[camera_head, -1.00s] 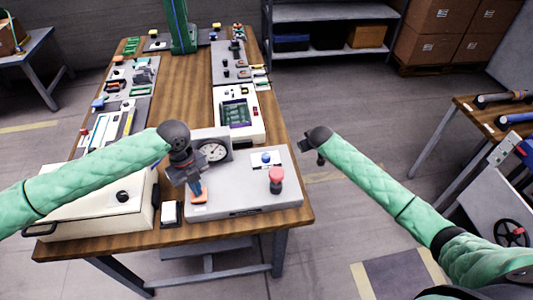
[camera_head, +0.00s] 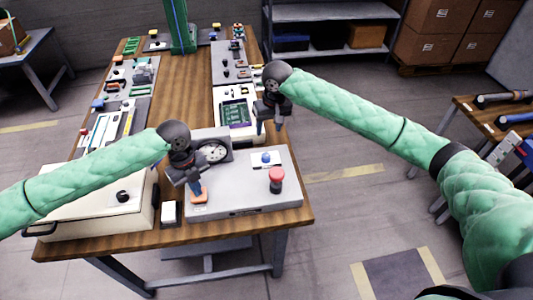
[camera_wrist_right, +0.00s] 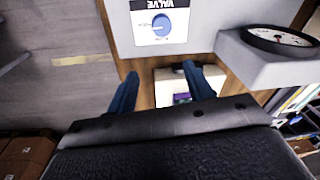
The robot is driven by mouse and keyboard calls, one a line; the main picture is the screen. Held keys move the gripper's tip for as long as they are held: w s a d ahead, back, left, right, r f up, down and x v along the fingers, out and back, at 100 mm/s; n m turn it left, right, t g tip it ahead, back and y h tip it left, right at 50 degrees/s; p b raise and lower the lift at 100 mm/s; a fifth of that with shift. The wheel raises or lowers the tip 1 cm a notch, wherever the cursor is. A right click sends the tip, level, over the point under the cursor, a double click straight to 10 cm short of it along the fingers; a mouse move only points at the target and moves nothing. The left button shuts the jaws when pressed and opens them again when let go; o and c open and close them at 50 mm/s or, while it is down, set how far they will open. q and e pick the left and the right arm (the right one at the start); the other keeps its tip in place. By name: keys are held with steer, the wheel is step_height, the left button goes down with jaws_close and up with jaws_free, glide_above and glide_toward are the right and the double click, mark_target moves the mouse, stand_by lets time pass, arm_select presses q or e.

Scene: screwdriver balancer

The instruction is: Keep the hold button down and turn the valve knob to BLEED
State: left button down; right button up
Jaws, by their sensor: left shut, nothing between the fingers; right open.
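The blue valve knob (camera_head: 266,157) sits on a white label on the grey panel box (camera_head: 245,204). In the right wrist view the knob (camera_wrist_right: 161,24) appears at the top, with VALVE printed upside down and its pointer mark too small to read. My left gripper (camera_head: 196,186) is shut with its tips down at an orange button (camera_head: 199,196) on the panel's front left; its fingers partly hide the button, and I cannot tell how far it is pressed. My right gripper (camera_head: 268,123) is open and empty, above and behind the knob; its spread fingers also show in the wrist view (camera_wrist_right: 163,90).
A round gauge (camera_head: 213,152) rises at the panel's back left. A white device with a green screen (camera_head: 236,113) lies behind. A cream case (camera_head: 95,212) is at left.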

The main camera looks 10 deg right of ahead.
mark_target(266, 155)
steer(key=shift+g, duration=0.6)
steer(key=s+f, duration=0.1)
steer(key=f, duration=0.2)
steer(key=s+a+f, duration=0.1)
steer(key=f, duration=0.5)
steer(key=shift+s+a+f, duration=0.2)
steer(key=shift+s+f, duration=0.2)
steer(key=c, duration=1)
